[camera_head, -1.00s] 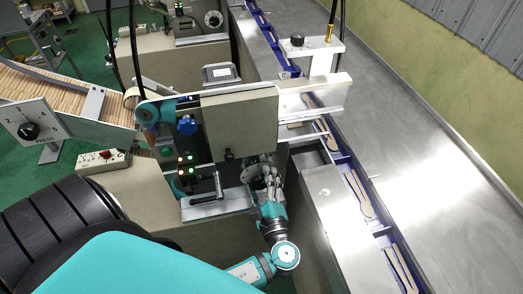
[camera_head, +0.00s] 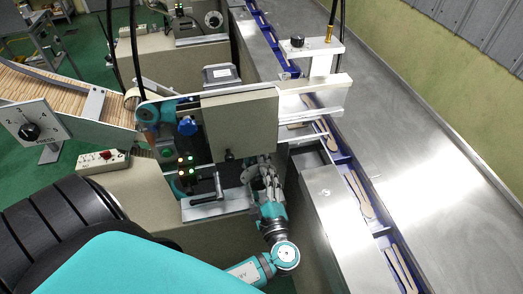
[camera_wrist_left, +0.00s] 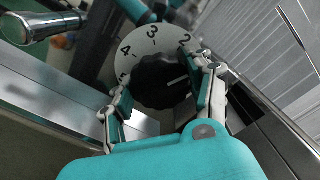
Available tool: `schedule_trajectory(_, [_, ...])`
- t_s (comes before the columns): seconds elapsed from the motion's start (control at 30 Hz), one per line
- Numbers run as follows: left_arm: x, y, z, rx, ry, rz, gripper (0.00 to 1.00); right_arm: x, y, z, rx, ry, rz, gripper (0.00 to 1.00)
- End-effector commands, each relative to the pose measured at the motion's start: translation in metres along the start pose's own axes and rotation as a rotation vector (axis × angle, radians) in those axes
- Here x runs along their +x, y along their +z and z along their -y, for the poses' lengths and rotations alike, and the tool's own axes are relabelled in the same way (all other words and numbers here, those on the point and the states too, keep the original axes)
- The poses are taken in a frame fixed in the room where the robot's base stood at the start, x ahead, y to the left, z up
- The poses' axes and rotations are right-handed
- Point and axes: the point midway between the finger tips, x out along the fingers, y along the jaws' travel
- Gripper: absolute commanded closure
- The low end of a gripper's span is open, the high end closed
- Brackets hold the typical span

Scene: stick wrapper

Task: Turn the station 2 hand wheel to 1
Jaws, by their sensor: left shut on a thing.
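The hand wheel (camera_wrist_left: 165,82) is a black ribbed knob with a white pointer line, in front of a pale number dial (camera_wrist_left: 125,62). In the left wrist view the dial shows 2, 3, 4 and part of 5. The pointer aims right and slightly up, below the 2, at a stretch of dial hidden by a finger; I cannot read a 1 there. My left gripper (camera_wrist_left: 160,98) is shut on the wheel, one finger on each side. In the head view the left gripper (camera_head: 264,180) covers most of the wheel at the machine's front. My right gripper is not in view.
A steel conveyor housing (camera_head: 335,205) with a blue stick channel (camera_head: 358,190) runs close on the right. A separate black selector knob (camera_head: 30,131) is at far left.

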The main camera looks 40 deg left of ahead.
Motion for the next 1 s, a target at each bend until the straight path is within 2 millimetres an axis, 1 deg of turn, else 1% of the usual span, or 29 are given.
schedule_trajectory(0.2, [0.000, 0.004, 0.004, 0.191, 0.003, -0.001, 0.78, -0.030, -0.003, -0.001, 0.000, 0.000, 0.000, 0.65])
schedule_trajectory(0.47, [0.000, 0.004, 0.004, 0.485, 0.003, -0.002, 0.78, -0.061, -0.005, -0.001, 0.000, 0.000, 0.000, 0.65])
schedule_trajectory(0.77, [0.000, 0.004, 0.004, 0.871, 0.002, -0.002, 0.78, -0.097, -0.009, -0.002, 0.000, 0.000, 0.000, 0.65])
schedule_trajectory(0.9, [0.000, 0.004, 0.004, 1.073, 0.002, -0.002, 0.78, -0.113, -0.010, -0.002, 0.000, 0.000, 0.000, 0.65])
schedule_trajectory(0.93, [-0.001, 0.000, -0.001, 1.059, 0.002, -0.001, 0.43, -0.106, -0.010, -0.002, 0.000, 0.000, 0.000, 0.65])
schedule_trajectory(1.0, [-0.001, 0.000, -0.001, 1.053, 0.002, -0.001, 0.34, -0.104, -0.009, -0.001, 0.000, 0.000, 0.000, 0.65])
